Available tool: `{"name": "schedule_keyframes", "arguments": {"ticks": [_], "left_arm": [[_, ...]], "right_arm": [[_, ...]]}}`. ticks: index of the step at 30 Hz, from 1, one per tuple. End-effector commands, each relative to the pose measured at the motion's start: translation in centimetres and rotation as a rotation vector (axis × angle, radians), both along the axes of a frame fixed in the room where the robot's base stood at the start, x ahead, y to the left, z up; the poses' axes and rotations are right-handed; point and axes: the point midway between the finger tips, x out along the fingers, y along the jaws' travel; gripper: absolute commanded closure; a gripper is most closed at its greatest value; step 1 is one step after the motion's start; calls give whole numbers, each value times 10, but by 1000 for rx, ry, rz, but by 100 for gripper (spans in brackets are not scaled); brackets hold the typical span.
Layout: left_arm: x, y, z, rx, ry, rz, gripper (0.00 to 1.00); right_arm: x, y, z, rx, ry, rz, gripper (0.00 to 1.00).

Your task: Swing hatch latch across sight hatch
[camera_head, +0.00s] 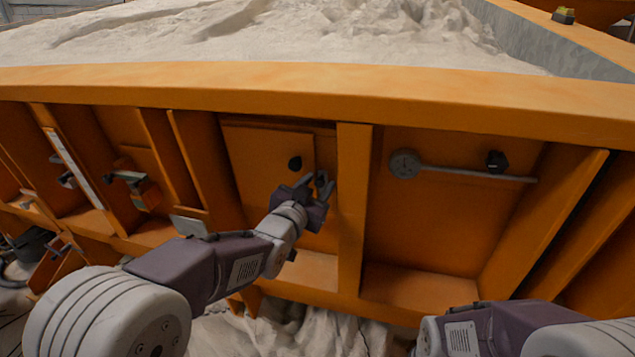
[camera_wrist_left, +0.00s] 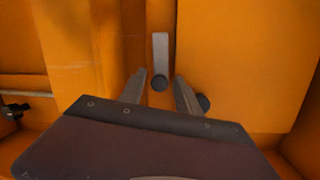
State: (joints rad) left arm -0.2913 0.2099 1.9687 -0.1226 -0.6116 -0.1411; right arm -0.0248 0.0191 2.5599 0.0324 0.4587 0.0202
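The sight hatch (camera_head: 255,155) is an orange panel in the sandbed's side, with a black knob (camera_head: 295,163) near its right edge. It fills the right of the left wrist view (camera_wrist_left: 245,65). The hatch latch (camera_wrist_left: 160,45) is a short grey bar ending in a dark round knob, on the orange strip beside the hatch, not across it. In the head view my gripper hides it. My left gripper (camera_head: 316,181) is open, its fingers (camera_wrist_left: 160,78) on either side of the latch knob; I cannot tell whether they touch it. My right gripper is out of view.
A grey lever with a round disc (camera_head: 404,163) and black knob is mounted right of an upright orange rib (camera_head: 352,200). More ribs and small fittings (camera_head: 137,188) line the left. Sand (camera_head: 250,35) fills the bed above the orange rim (camera_head: 300,85).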

Motion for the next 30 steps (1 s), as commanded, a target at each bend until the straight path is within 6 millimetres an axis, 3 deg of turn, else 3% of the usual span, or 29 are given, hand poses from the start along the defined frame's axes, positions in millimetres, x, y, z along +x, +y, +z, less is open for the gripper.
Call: {"name": "schedule_keyframes", "arguments": {"ticks": [6,10,11,30], "left_arm": [[1,0,0,0,0,0,60],[1,0,0,0,0,0,97],[1,0,0,0,0,0,100],[0,0,0,0,0,1,100]], "right_arm": [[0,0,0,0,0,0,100],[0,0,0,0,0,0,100],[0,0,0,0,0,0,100],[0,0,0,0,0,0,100]]}}
